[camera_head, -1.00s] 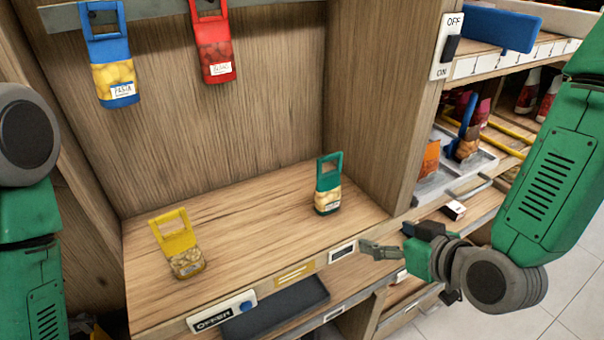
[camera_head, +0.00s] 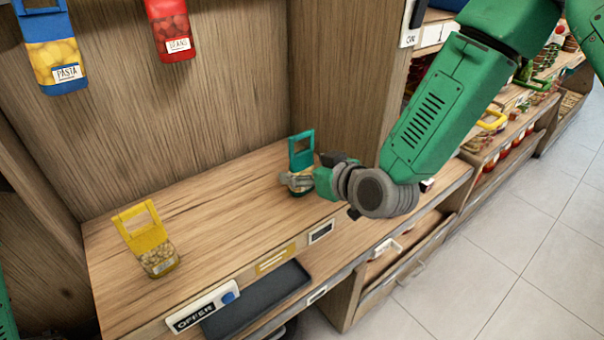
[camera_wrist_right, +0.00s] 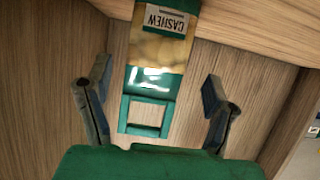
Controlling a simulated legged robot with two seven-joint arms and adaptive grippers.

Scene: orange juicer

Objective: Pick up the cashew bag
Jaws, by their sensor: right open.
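The cashew bag (camera_head: 301,152) is green with a clear middle and an open loop handle on top. It stands upright at the right end of the wooden shelf. In the right wrist view the bag (camera_wrist_right: 158,48) shows its CASHEW label, with its handle toward my palm. My right gripper (camera_head: 294,181) is at the bag and partly covers its lower part in the head view. In the wrist view the right gripper (camera_wrist_right: 156,100) is open, with one finger on each side of the bag and gaps between. My left gripper is out of view.
A yellow bag (camera_head: 150,240) stands at the left of the shelf (camera_head: 220,220). A blue pasta bag (camera_head: 53,50) and a red bag (camera_head: 170,30) hang above. A wooden side wall (camera_head: 340,80) rises behind the cashew bag. A dark tray (camera_head: 258,298) lies below the front edge.

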